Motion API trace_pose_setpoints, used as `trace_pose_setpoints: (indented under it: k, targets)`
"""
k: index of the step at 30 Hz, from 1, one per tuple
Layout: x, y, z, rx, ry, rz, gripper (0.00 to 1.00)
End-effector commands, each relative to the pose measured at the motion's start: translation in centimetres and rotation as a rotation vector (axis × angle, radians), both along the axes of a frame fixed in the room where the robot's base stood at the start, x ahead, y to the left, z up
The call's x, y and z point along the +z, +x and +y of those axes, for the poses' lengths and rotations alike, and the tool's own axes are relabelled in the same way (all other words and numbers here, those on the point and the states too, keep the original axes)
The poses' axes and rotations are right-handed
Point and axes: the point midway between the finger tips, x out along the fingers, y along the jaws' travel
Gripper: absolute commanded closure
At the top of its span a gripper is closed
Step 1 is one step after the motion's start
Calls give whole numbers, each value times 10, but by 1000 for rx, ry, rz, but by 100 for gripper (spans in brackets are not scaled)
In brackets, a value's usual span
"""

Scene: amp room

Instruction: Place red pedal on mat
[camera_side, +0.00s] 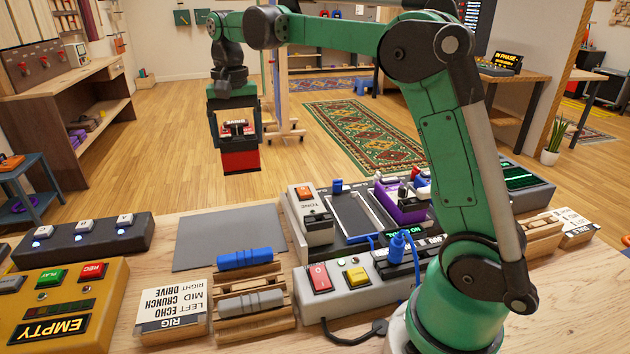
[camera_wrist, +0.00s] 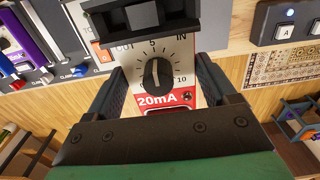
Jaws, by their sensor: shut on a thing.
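My gripper (camera_side: 237,138) is shut on the red pedal (camera_side: 240,160) and holds it in the air. In the side view the pedal appears above and behind the far edge of the grey mat (camera_side: 222,242); its exact height is hard to tell. The mat lies flat on the wooden table and is bare. In the wrist view the pedal (camera_wrist: 158,98) is between the two fingers, showing a black knob, a white face and a red band with "20mA". I cannot make out the mat in the wrist view.
A dark footswitch box (camera_side: 85,238) stands left of the mat. A pedalboard (camera_side: 355,215) with a white pedal (camera_side: 308,215) and a purple pedal (camera_side: 402,203) is right of it. A wooden rack with a blue roll (camera_side: 245,258) and a grey roll sits in front. A yellow box (camera_side: 65,300) is front left.

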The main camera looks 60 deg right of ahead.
Motion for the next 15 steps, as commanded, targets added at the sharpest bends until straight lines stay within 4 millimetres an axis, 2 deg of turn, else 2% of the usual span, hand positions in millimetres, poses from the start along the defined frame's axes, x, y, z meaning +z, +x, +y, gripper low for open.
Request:
trace_pose_setpoints:
  k: [9, 15]
  targets:
    - [-81, 0, -1, 0, 0, 0, 100]
    - [-120, 0, -1, 1, 0, 0, 100]
